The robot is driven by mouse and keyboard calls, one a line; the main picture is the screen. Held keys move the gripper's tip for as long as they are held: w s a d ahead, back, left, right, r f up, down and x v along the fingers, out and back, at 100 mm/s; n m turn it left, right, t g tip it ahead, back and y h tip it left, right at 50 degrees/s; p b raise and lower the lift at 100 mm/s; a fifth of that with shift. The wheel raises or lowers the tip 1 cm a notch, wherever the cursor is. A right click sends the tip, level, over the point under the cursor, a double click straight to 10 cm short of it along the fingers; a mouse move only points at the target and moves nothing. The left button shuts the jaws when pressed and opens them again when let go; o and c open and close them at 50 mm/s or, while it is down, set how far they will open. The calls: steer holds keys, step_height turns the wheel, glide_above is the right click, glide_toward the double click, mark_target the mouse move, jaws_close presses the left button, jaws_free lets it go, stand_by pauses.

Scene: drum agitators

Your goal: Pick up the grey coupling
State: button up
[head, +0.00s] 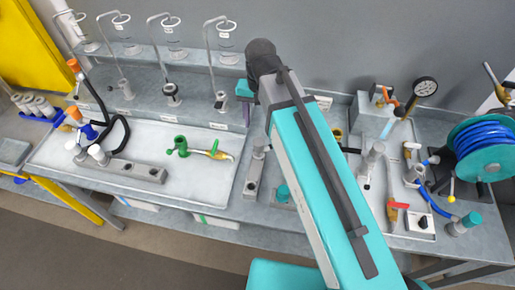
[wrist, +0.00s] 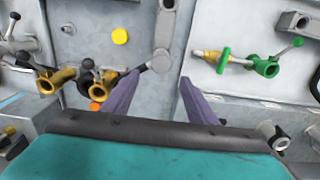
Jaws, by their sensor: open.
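My gripper (wrist: 160,80) is open, with two purple fingers spread and nothing between them. In the head view my gripper (head: 244,98) hangs above the back of the bench, partly hidden by my arm. A grey fitting with a round end (wrist: 160,61) lies just beyond the fingertips in the wrist view, nearer the left finger. A grey upright piece (head: 258,148) stands on a grey bar in the head view, left of my arm. Several grey fittings look alike, and I cannot tell for sure which is the coupling.
A green coupling with a brass end (wrist: 245,60) lies right of the fingers in the wrist view. Brass fittings (wrist: 55,80) lie left. In the head view, a blue hose reel (head: 485,145) and a pressure gauge (head: 424,87) stand right; the white tray (head: 205,185) has bare room.

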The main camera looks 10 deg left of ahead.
mark_target(259, 141)
step_height(259, 141, down, 6)
steer(key=shift+s+f+b, duration=0.1)
steer(key=shift+f+b, duration=0.1)
steer(key=shift+b, duration=0.6)
steer(key=shift+f+b, duration=0.5)
steer(key=shift+f, duration=0.25)
steer(key=shift+f, duration=0.15)
steer(key=shift+s+a+f+b, duration=0.1)
steer(key=shift+f+b, duration=1.9)
steer(key=shift+f, duration=0.5)
steer(key=shift+c, duration=0.2)
jaws_close()
steer(key=shift+r, duration=0.25)
steer(key=shift+r+b, duration=1.4)
steer(key=shift+r, duration=3.45)
